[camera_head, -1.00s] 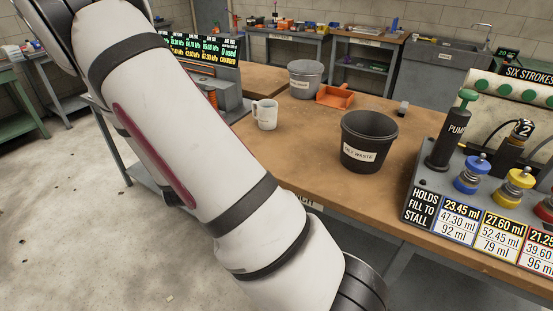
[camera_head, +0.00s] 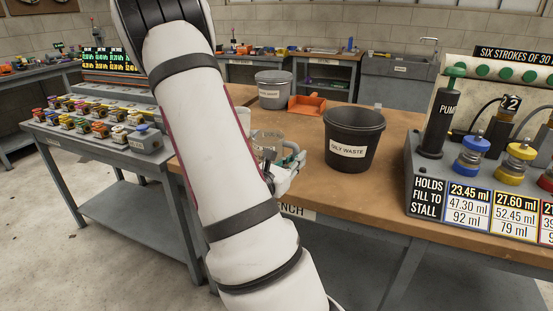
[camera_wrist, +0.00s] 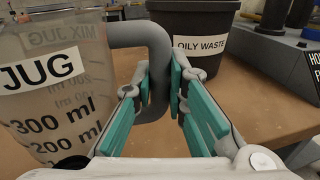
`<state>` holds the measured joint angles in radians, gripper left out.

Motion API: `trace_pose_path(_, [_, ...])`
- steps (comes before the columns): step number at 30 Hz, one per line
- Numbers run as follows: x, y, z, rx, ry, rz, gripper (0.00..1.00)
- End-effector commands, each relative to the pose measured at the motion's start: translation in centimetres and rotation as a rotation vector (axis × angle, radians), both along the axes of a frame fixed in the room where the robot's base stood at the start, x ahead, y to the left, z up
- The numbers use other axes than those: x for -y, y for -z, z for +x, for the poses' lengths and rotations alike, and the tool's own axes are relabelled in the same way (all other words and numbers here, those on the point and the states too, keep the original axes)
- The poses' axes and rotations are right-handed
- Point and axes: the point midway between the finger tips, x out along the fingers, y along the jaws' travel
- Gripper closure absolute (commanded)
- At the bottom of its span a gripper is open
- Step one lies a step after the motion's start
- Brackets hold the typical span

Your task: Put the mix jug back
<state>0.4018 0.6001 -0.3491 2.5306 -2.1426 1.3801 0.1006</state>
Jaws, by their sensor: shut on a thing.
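The mix jug (camera_wrist: 55,85) is a see-through grey vessel with volume marks and a JUG label. It fills the left of the wrist view, upright or nearly so. My gripper (camera_wrist: 160,85) is shut on its grey handle (camera_wrist: 140,35), which runs down between the teal finger pads. In the head view the jug (camera_head: 266,141) shows partly, just right of my arm, with my gripper (camera_head: 291,163) at its right side over the bench's front edge. Whether its base touches the bench is hidden.
The oily waste bin (camera_head: 354,140) stands on the brown bench (camera_head: 400,185) just right of my gripper. An orange dustpan (camera_head: 306,104) and a grey bucket (camera_head: 274,90) are behind. The pump unit (camera_head: 425,190) stands at right. A side table (camera_head: 70,140) with several coloured fittings is at left.

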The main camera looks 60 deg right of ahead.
Motion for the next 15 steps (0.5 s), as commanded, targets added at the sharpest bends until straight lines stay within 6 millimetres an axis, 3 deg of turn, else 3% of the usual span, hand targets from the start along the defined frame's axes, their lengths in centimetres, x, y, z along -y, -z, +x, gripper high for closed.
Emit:
trace_pose_path(9, [1.5, 0.5, 1.0, 0.003, -0.001, -0.004, 1.00])
trace_pose_path(15, [5.8, 0.8, 3.9, 0.001, -0.001, -0.004, 1.00])
